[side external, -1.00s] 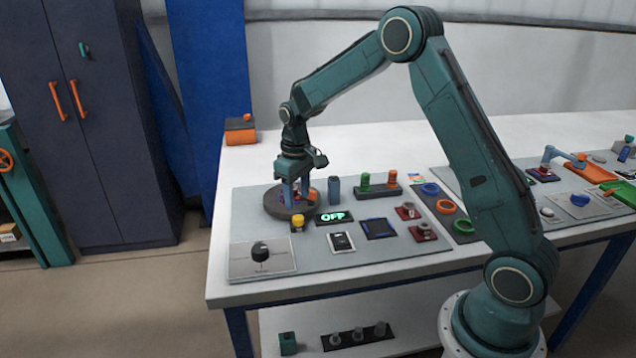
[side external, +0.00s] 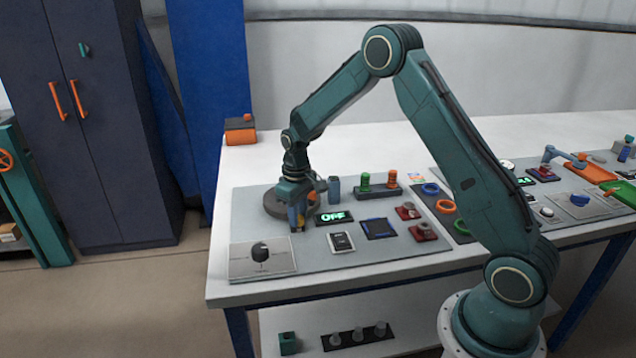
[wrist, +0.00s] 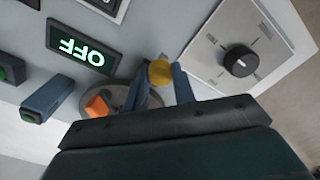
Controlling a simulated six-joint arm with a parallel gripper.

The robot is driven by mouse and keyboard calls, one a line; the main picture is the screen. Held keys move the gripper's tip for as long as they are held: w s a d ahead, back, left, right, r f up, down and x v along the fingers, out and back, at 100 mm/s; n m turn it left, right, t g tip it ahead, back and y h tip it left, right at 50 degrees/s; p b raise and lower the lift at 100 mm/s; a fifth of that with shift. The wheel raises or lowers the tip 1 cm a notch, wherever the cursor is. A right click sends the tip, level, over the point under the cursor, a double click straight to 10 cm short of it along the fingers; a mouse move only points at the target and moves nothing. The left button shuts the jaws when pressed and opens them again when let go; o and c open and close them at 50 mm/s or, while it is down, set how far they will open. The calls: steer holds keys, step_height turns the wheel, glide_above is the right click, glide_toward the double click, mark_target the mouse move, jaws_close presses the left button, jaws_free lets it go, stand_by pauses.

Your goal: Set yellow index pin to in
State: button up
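The yellow index pin (wrist: 161,72) has a round knob and shows in the wrist view between the tips of my two blue fingers. My gripper (wrist: 162,80) points down over the pin, one finger on each side of the knob. Any gap between fingers and knob is too small to judge, so I cannot tell whether they grip it. In the side external view my gripper (side external: 297,220) is low over the front edge of the dark round turntable (side external: 272,207) and mostly hides the pin. The pin's lower part is hidden.
An orange block (wrist: 97,106) sits on the turntable beside my fingers. A lit OFF display (side external: 334,217) and a blue-grey block (side external: 334,190) stand close to the right. A black rotary knob (side external: 260,252) on a pale plate lies in front. The floor side at left is open.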

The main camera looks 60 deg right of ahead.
jaws_close()
steer(key=shift+w+d, duration=0.75)
steer(key=o, duration=0.6)
jaws_free()
steer(key=shift+r, duration=0.2)
step_height(320, 180, up, 14)
steer(key=shift+f, duration=0.25)
